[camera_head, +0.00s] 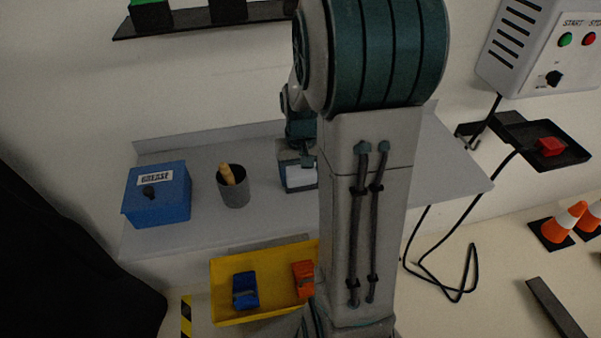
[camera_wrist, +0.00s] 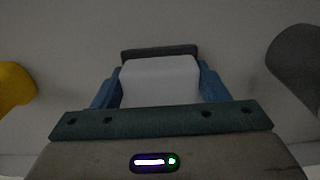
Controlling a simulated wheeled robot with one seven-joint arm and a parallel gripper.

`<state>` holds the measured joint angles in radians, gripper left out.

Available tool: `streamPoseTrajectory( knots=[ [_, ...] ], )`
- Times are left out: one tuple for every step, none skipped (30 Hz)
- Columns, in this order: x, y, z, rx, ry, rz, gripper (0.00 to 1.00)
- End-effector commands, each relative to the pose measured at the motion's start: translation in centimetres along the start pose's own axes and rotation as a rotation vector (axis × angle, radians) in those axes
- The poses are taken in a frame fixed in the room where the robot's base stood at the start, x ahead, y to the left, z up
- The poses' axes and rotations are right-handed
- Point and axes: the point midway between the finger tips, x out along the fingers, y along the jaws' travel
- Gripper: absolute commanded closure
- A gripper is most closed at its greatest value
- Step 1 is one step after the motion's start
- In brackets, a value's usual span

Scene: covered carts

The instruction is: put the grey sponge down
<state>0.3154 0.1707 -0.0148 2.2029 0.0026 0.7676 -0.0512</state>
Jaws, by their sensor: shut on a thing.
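The grey sponge (camera_wrist: 160,82) shows as a pale block in the wrist view, between the two blue fingers of my gripper (camera_wrist: 160,88), which is shut on it. A darker strip lies along its far edge; I cannot tell whether it is part of the sponge. In the head view my gripper (camera_head: 300,185) is over the grey shelf (camera_head: 270,215), right of the dark cup, partly hidden by my arm. A pale patch shows at its end. I cannot tell whether the sponge touches the shelf.
A blue GREASE box (camera_head: 158,197) and a grey cup (camera_head: 234,190) with a wooden-coloured item stand on the shelf's left. A yellow tray (camera_head: 228,316) with blue and orange things is in front. The shelf is bare on the right. My arm hides its middle.

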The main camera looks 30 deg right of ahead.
Motion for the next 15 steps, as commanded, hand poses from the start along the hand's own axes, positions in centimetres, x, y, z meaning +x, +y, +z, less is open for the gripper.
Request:
streamPoseTrajectory(
  knots=[
    [0.24, 0.0, 0.01, 0.0, 0.0, 0.0, 0.29],
    [0.14, 0.0, 0.01, 0.0, 0.0, 0.0, 0.21],
    [0.13, -0.01, 0.01, 0.0, 0.0, 0.0, 0.1],
    [0.13, -0.01, 0.01, 0.0, -0.001, 0.0, 0.1],
    [0.13, -0.02, 0.01, 0.0, -0.001, 0.0, 0.1],
    [0.13, -0.02, 0.02, 0.0, -0.001, 0.0, 0.1],
    [0.13, -0.02, 0.01, 0.0, -0.001, 0.0, 0.1],
    [0.13, -0.02, 0.02, 0.0, -0.001, 0.0, 0.1],
    [0.13, -0.02, 0.02, 0.0, -0.001, 0.0, 0.1],
    [0.13, -0.02, 0.01, 0.0, -0.001, 0.0, 0.1],
    [0.1, -0.02, 0.01, 0.0, -0.001, 0.0, 0.1],
    [0.01, -0.01, 0.01, 0.0, -0.001, 0.0, 0.1],
    [-0.11, -0.01, 0.01, 0.0, 0.0, 0.0, 0.1],
    [-0.28, -0.01, 0.0, 0.0, 0.0, 0.0, 0.1],
    [-0.57, -0.01, -0.03, 0.0, 0.001, 0.0, 0.1]
  ],
)
